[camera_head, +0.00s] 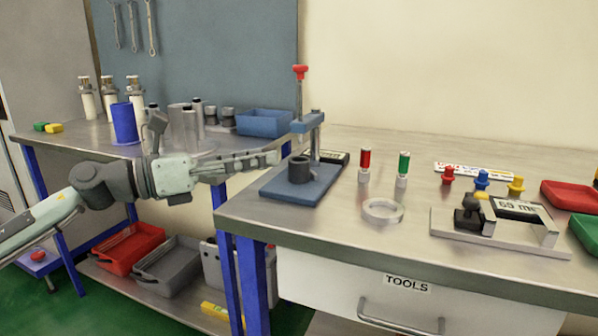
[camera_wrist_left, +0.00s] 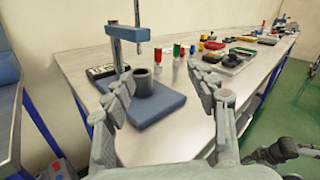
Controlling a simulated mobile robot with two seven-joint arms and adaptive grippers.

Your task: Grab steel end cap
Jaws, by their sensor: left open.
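A pale steel ring-shaped part (camera_head: 382,211) lies flat on the right bench. I cannot tell for sure whether this is the steel end cap. A dark hollow cylinder (camera_head: 299,170) stands on the blue base of the press (camera_head: 318,186); it also shows in the left wrist view (camera_wrist_left: 143,81). My left gripper (camera_head: 272,158) is in the air just left of the press, pointing right. In the left wrist view, my left gripper (camera_wrist_left: 163,92) has its fingers wide apart with nothing between them, the press in the gap beyond.
The press column with its red knob (camera_head: 300,72) rises close to my left gripper. Red (camera_head: 365,162) and green (camera_head: 403,166) topped cylinders and a gauge stand (camera_head: 500,232) occupy the right bench. Its front edge is clear. The left bench holds a blue cylinder (camera_head: 124,122) and a blue bin (camera_head: 265,123).

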